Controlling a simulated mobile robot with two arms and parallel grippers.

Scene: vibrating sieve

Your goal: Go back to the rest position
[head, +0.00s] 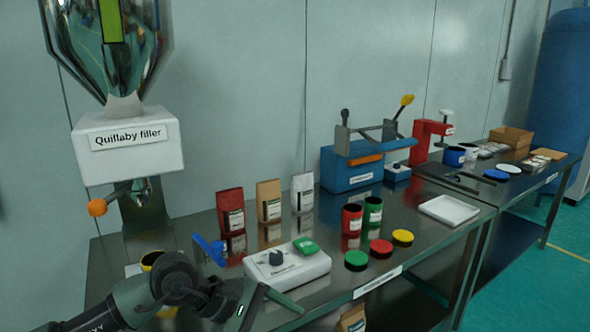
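My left arm comes in from the lower left, dark and bent, over the front of the near steel table (400,270). Its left gripper (262,302) is at the bottom, in front of a white scale-like device (300,268). The fingers are small and dark, so I cannot tell whether they are open or shut. A thin greenish bar (286,302) shows just right of it; I cannot tell if they touch. My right gripper is not in view.
The Quillaby filler (125,145) stands at the left. Bags (268,200), red and green cans (352,220), coloured lids (381,248), a blue sealer (350,170) and a white tray (448,210) stand on the table. Its front right is mostly clear.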

